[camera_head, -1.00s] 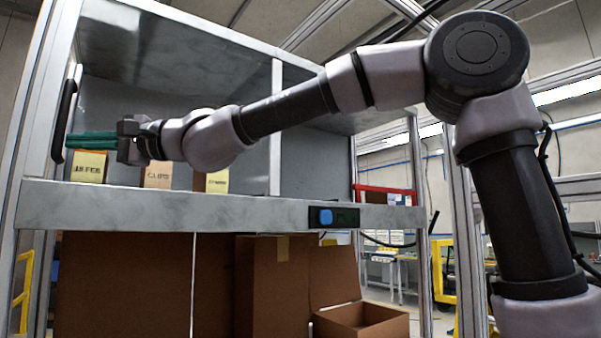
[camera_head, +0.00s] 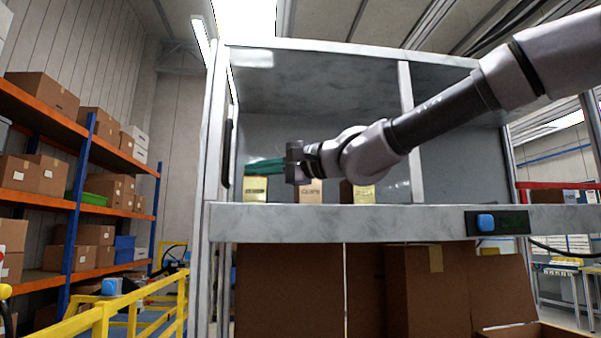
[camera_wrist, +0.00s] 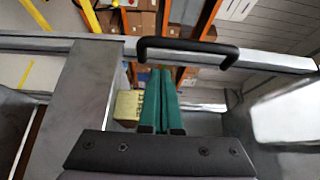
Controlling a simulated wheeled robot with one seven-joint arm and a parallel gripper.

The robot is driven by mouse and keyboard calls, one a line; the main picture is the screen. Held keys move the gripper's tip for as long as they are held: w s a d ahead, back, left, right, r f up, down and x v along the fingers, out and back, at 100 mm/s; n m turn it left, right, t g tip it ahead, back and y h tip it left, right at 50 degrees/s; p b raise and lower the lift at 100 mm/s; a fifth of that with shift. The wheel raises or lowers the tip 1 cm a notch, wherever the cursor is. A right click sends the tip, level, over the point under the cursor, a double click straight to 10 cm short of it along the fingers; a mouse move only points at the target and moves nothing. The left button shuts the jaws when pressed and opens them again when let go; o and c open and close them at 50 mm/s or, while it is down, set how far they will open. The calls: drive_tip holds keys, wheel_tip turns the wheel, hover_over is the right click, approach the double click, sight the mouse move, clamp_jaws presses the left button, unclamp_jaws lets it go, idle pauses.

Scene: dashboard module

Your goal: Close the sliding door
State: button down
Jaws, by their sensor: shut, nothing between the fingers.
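The sliding door's edge frame (camera_head: 216,130) is a grey metal upright at the left end of the cabinet. Its black bar handle (camera_head: 226,153) stands vertically on it. The handle also shows in the wrist view (camera_wrist: 187,48), across the top. My gripper (camera_head: 250,167) has green fingers pressed together and pointing left at the handle, inside the cabinet opening. In the wrist view the fingertips (camera_wrist: 161,72) are just below the handle bar, and nothing is between them. I cannot tell whether they touch the handle or door frame.
Small labelled boxes (camera_head: 309,190) stand on the cabinet shelf behind my gripper. A metal ledge (camera_head: 340,220) with a blue button (camera_head: 486,222) runs below. Cardboard boxes (camera_head: 290,285) are underneath. A yellow railing (camera_head: 130,310) and stocked racks (camera_head: 80,150) are left.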

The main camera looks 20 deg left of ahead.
drive_tip(key=d, duration=1)
drive_tip(key=shift+d, duration=0.4)
drive_tip(key=shift+w, duration=0.1)
drive_tip(key=w+d+f+t+h, duration=0.25)
drive_tip(key=d+f, duration=0.25)
drive_tip(key=d, duration=0.4)
drive_tip(key=w+d+f+t+h, duration=0.1)
drive_tip(key=d+f+h, duration=0.35)
drive_tip(key=d, duration=0.45)
drive_tip(key=w+d+f+t+h, duration=0.1)
drive_tip(key=w+d+f+h, duration=0.1)
drive_tip(key=d+f, duration=0.55)
drive_tip(key=s+d+f+m+h, duration=0.1)
drive_tip(key=s+d+f+h, duration=0.1)
drive_tip(key=d, duration=0.9)
drive_tip(key=s+d+f+m+t+h, duration=0.1)
drive_tip(key=s+d+f+m+h, duration=0.1)
drive_tip(key=d+f, duration=0.4)
drive_tip(key=s+d+h, duration=0.1)
drive_tip(key=d+h, duration=0.1)
drive_tip(key=d, duration=0.3)
drive_tip(key=shift+d+h, duration=0.3)
drive_tip(key=shift+h, duration=0.1)
drive_tip(key=shift+f, duration=0.1)
